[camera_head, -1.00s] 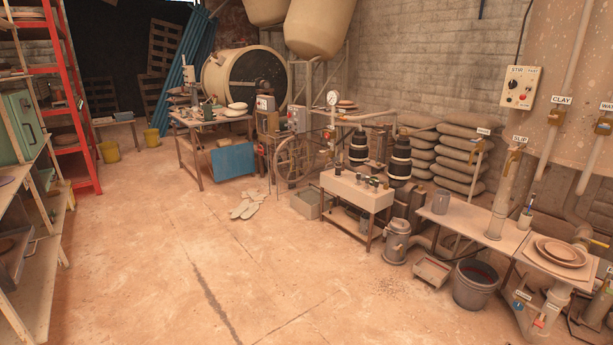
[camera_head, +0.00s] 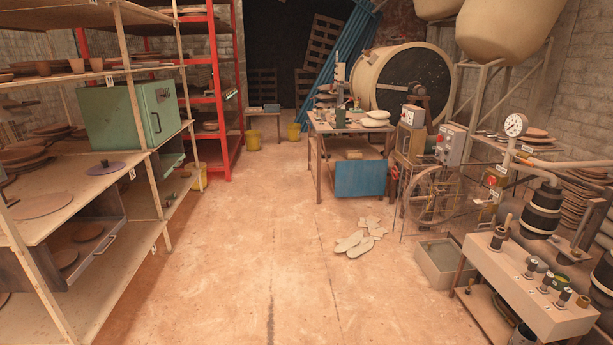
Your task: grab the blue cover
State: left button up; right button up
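A flat blue rectangular panel (camera_head: 360,178), the likeliest blue cover, stands upright at the front right of a worktable (camera_head: 345,127), below its top. I cannot tell whether it leans on the table or is fixed to it. Tall blue corrugated sheets (camera_head: 352,45) lean at the back wall behind the drum. Neither of my grippers is in view.
A spoked wheel (camera_head: 430,195) stands right of the panel. Pale gloves (camera_head: 361,239) lie on the floor before it, beside a grey bin (camera_head: 440,262).

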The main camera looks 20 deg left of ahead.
aim_at(106, 167)
jog(key=u, duration=1.1)
jog(key=i, duration=1.25)
jog(key=u, duration=1.05)
jog(key=i, duration=0.2)
jog(key=u, duration=0.1)
